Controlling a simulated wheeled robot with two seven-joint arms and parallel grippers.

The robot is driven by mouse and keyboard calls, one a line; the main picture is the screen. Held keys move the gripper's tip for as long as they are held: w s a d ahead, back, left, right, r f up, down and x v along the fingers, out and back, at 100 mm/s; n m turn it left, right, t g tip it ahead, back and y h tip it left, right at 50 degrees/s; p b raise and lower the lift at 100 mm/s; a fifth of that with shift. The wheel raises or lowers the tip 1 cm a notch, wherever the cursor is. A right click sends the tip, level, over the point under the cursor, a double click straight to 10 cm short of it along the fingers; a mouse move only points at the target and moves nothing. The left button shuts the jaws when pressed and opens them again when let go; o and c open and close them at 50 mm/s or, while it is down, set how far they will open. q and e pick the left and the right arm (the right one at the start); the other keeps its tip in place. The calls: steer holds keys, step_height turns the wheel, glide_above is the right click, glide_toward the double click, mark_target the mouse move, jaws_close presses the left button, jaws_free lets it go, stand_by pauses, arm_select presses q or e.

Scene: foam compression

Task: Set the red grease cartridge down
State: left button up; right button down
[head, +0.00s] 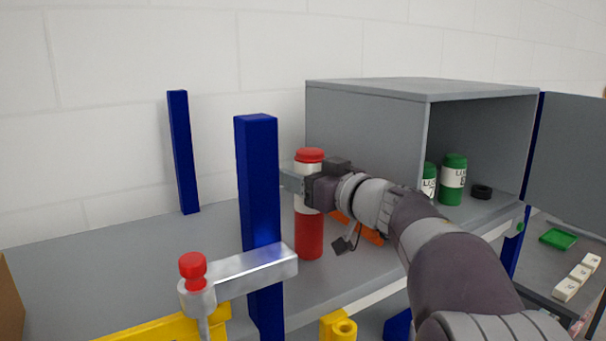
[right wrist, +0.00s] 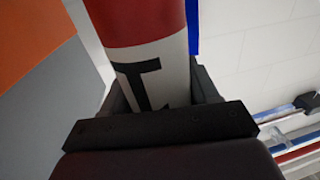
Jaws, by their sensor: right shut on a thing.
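The red grease cartridge (head: 309,236) is an upright cylinder with a red cap, a white band and a red lower body. It stands on or just above the grey shelf; I cannot tell if its base touches. My right gripper (head: 297,181) is shut on its white band from the right. In the right wrist view the cartridge (right wrist: 160,72) sits between the fingers, its white label with a black mark showing. My left gripper is not in view.
A blue post (head: 258,185) is just left of the cartridge. A metal bar with a red knob (head: 193,266) is in front. An orange-handled tool lies behind my gripper. The shelf's left is clear.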

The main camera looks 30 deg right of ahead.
steer(key=shift+w+a+f, duration=0.1)
steer(key=shift+w+f, duration=0.1)
steer(key=shift+c, duration=2)
jaws_free()
steer(key=shift+w, duration=0.3)
steer(key=shift+o, duration=0.6)
steer(key=shift+w+a+f, duration=0.1)
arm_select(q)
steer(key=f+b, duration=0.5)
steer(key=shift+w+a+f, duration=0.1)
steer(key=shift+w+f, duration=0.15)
arm_select(e)
steer(key=v, duration=1.2)
steer(key=shift+s+r, duration=0.2)
steer(key=shift+s, duration=0.1)
steer(key=shift+w, duration=0.15)
